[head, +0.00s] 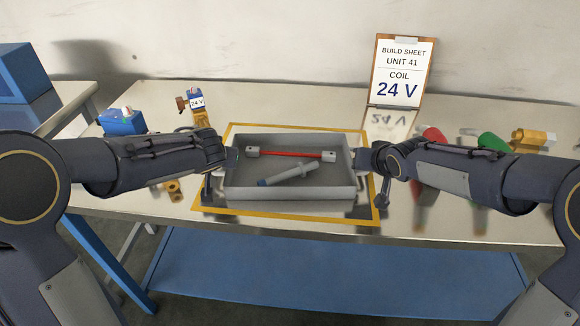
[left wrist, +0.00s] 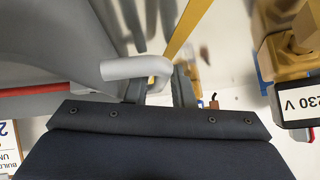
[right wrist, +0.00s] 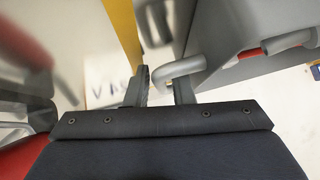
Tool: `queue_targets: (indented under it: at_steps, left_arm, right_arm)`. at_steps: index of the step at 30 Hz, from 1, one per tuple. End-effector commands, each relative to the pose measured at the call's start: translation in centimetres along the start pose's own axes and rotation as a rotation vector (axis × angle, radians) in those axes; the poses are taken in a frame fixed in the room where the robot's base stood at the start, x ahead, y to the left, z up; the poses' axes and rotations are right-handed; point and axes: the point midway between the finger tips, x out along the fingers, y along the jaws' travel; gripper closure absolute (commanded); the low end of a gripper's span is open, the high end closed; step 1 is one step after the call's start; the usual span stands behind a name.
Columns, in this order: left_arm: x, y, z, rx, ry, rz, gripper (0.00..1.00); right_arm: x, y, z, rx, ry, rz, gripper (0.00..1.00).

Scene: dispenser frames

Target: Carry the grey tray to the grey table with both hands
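The grey tray (head: 290,194) is over a yellow-bordered mat (head: 205,212) on the workbench, and I cannot tell whether it touches the mat. It holds a red rod with pale ends (head: 292,154) and a grey cylinder with a blue end (head: 288,174). My left gripper (head: 230,158) is at the tray's left side, its fingers closed around a grey handle (left wrist: 135,68), with little gap. My right gripper (head: 362,160) is at the right side, its fingers likewise closed around the other handle (right wrist: 185,68). The fingertips are partly hidden in the head view.
A second table (head: 82,92) with blue boxes (head: 20,75) stands at the left. On the workbench (head: 300,98) are a blue part (head: 123,122), a 24 V part (head: 197,103), red (head: 432,135) and green (head: 492,142) parts, and a build sheet reading coil 24 V (head: 400,72).

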Motion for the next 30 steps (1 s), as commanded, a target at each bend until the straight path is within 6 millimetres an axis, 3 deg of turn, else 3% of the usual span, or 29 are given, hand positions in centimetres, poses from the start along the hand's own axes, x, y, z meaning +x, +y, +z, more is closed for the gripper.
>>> queue_targets:
  at_steps: [2,7,23,30]
  left_arm:
    - [0.0,0.0,0.0,0.0,0.0,0.0,0.8]
    - [0.0,0.0,0.0,0.0,0.0,0.0,1.0]
    - [-0.2,0.0,-0.2,-0.001,0.002,0.0,1.0]
    - [-1.4,-0.4,-1.4,-0.001,0.002,0.0,1.0]
  right_arm:
    - [0.0,0.0,0.0,0.0,0.0,0.0,0.8]
    - [0.0,0.0,0.0,0.0,0.0,0.0,1.0]
    - [-0.2,-0.1,-0.2,0.0,0.002,-0.001,1.0]
    - [-1.4,-0.4,-1.4,0.0,0.002,-0.001,1.0]
